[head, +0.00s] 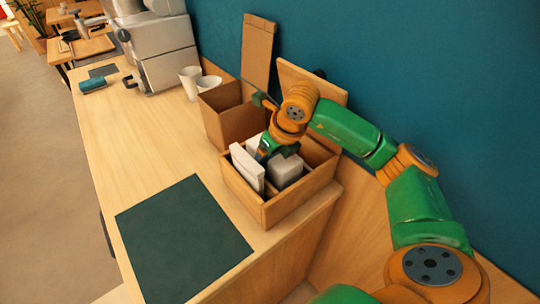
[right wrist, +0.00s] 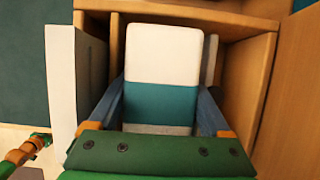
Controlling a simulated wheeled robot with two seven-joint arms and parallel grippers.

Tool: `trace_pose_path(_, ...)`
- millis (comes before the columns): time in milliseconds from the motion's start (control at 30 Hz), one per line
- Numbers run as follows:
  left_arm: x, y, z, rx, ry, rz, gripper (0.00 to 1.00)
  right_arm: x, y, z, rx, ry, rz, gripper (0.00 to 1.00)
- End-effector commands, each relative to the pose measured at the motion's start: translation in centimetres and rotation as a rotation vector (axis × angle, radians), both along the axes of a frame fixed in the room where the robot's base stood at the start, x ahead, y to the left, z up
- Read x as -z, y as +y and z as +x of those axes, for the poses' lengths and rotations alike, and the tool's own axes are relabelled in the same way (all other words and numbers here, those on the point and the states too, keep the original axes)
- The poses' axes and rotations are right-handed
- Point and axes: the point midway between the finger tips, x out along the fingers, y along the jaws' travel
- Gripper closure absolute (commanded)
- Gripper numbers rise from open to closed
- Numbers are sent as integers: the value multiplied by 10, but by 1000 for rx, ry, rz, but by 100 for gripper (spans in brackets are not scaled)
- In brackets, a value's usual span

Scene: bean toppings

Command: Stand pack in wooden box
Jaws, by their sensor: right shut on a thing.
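My right gripper (head: 270,148) reaches down into the wooden box (head: 262,212) and is shut on a white pack with a teal band (right wrist: 162,55). In the right wrist view its two fingers lie along the pack's sides. In the head view a white block (head: 286,170), apparently this pack, is inside the box walls; whether it touches the floor is hidden. A flat white pack (head: 247,167) stands tilted at the box's left side. It also shows in the right wrist view (right wrist: 62,90). My left gripper (right wrist: 38,142) is small at the lower left there, its opening unclear.
A taller open cardboard box (head: 222,122) with a raised flap stands behind the wooden box. White cups (head: 190,82) and a coffee machine (head: 165,60) are farther back. A dark green mat (head: 183,235) lies flat at the left front, empty. The blue wall (head: 440,80) closes the right side.

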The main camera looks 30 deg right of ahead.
Motion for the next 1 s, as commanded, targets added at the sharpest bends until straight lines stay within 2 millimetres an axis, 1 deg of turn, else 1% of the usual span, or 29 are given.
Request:
trace_pose_path(100,-1,0,0,0,-1,0,100,-1,0,0,0,0,0,87)
trace_pose_path(133,-1,0,0,0,-1,0,100,-1,0,0,0,0,0,10)
trace_pose_path(167,-1,0,0,0,-1,0,100,-1,0,0,0,0,0,2)
trace_pose_path(200,-1,0,0,0,-1,0,100,-1,0,0,0,-1,0,0)
trace_pose_path(733,-2,0,1,0,-1,1,100,-2,1,0,-2,1,1,0)
trace_pose_path(867,-14,0,1,0,-1,1,100,-17,1,0,-2,-1,2,0)
trace_pose_path(1000,-32,0,1,0,-1,1,100,-38,1,0,-2,-1,2,0)
